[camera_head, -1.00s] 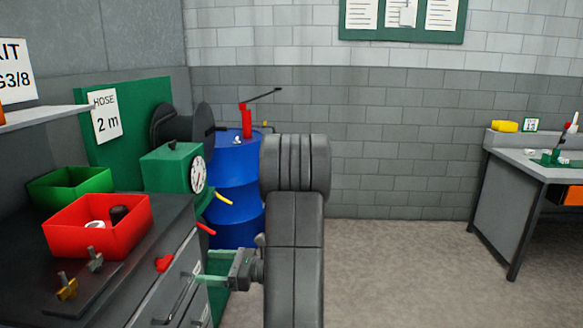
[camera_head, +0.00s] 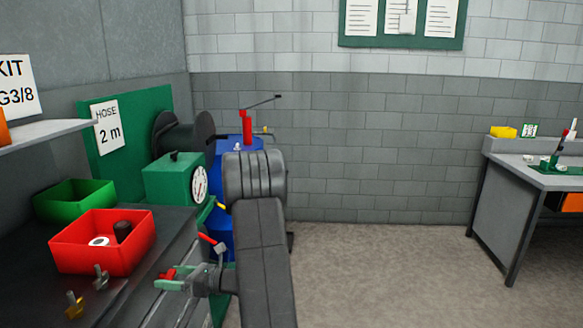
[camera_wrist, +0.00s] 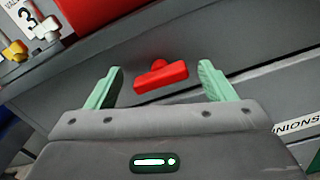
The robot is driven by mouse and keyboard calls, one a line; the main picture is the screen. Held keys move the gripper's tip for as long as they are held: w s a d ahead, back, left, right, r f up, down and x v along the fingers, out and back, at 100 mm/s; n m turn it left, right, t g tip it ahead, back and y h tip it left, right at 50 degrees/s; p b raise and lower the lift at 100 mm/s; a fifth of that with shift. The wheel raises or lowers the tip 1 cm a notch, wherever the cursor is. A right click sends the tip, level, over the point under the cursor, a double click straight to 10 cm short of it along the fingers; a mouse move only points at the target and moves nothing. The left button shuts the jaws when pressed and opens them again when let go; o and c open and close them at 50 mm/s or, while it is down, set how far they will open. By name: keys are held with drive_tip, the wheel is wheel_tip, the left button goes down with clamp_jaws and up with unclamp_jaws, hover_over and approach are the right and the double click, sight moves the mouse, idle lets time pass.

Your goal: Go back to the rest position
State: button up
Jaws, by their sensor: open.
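My gripper (camera_head: 160,281) is at the bench's front edge in the head view, with its two green fingers apart. In the wrist view my gripper (camera_wrist: 160,85) is open, and a small red T-shaped piece (camera_wrist: 162,76) shows in the gap between the fingertips. The red piece (camera_head: 166,273) is partly hidden by a finger in the head view. I cannot tell whether a finger touches it. No object is clasped between the fingers.
A red bin (camera_head: 75,255) with fittings and a green bin (camera_head: 66,200) stand on the dark bench. Loose fittings (camera_head: 101,277) lie at its front. A green gauge box (camera_head: 170,183) and a blue drum (camera_head: 222,155) stand behind. The floor (camera_head: 380,275) to the right is clear.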

drive_tip(key=shift+r+m+p, duration=0.25)
drive_tip(key=shift+m+p, duration=0.6)
drive_tip(key=shift+m, duration=0.05)
drive_tip(key=s+d+b, duration=0.2)
drive_tip(key=d, duration=1.2)
drive_tip(key=shift+s+f, duration=0.3)
drive_tip(key=shift+f, duration=0.1)
drive_tip(key=shift+n, duration=0.3)
